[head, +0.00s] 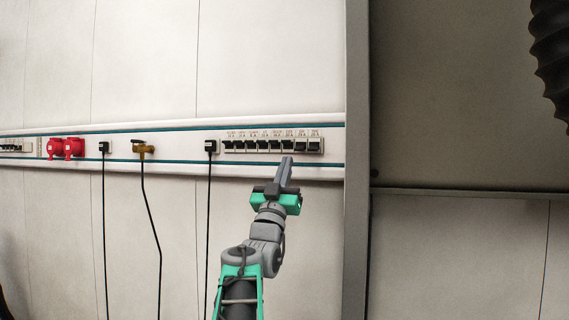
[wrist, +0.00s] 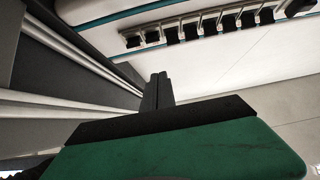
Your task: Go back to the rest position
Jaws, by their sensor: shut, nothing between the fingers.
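My gripper (head: 286,172) is raised in front of the wall, just below the right part of a row of breaker switches (head: 272,145). Its fingers are together with nothing between them. In the wrist view the shut fingers of my gripper (wrist: 158,90) point up towards the wall, and the row of switches (wrist: 205,25) runs across the top. The fingertips appear apart from the switches in the wrist view. The levers look mostly alike, but the rightmost one seems to sit differently. Small labels above them are too small to read.
A grey vertical post (head: 357,160) stands close right of my gripper. A black ribbed hose (head: 552,55) hangs at the top right.

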